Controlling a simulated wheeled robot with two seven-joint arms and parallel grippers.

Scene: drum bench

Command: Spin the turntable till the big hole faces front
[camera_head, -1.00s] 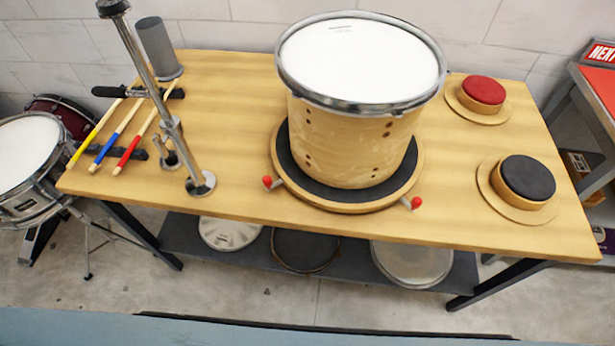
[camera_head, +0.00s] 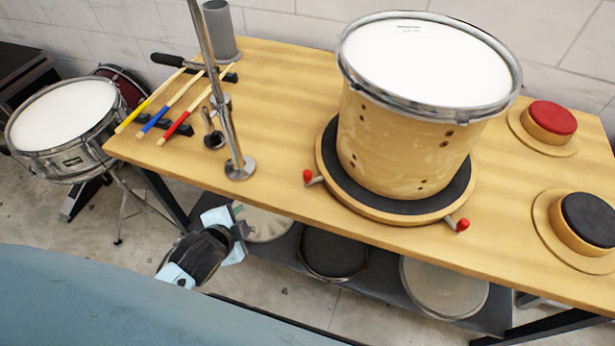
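The turntable (camera_head: 395,211) is a round wooden disc with a black top on the bench. Two red-knobbed handles stick out of its front: a left one (camera_head: 308,176) and a right one (camera_head: 462,225). A pale wooden drum shell (camera_head: 400,155) with a white head and chrome rim stands upright on it. Several small dark holes show on the shell; no big hole shows on the visible side. My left gripper (camera_head: 239,231) is low in front of the bench edge, left of the turntable and apart from it. My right gripper is out of view.
A chrome stand (camera_head: 240,167) rises from the bench left of the turntable. Sticks (camera_head: 168,108) lie behind it near a grey cylinder (camera_head: 219,32). A red pad (camera_head: 551,118) and a black pad (camera_head: 589,218) are at the right. Drum heads (camera_head: 444,287) lie on the shelf below.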

